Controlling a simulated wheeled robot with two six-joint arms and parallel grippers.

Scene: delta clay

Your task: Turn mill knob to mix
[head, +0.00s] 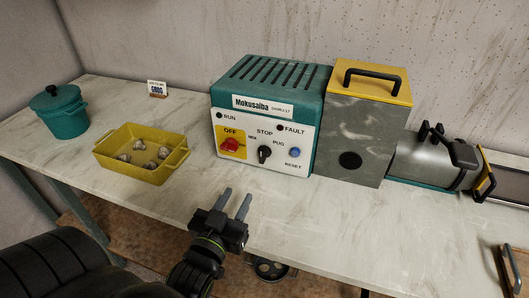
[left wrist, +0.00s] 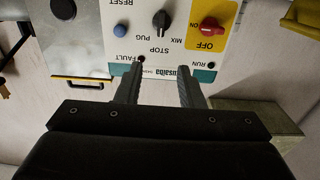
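The mill (head: 267,115) is a teal box with a white front panel, standing on the bench. Its black mill knob (head: 264,153) sits between the marks MIX, STOP and PUG, with its pointer near STOP; it also shows in the left wrist view (left wrist: 161,19), upside down. A red OFF switch (head: 230,146) is left of it and a blue RESET button (head: 295,152) right of it. My left gripper (head: 234,203) is open and empty, in front of and below the panel, apart from the knob. In the left wrist view its fingers (left wrist: 161,85) point toward the panel. My right gripper does not show.
A yellow tray (head: 111,157) with several small lumps and a teal lidded pot (head: 63,112) stand left. A GROG card (head: 157,88) stands behind. A grey box with a yellow lid (head: 371,76) and a metal barrel (head: 428,160) adjoin the mill's right. The bench front (head: 330,215) is clear.

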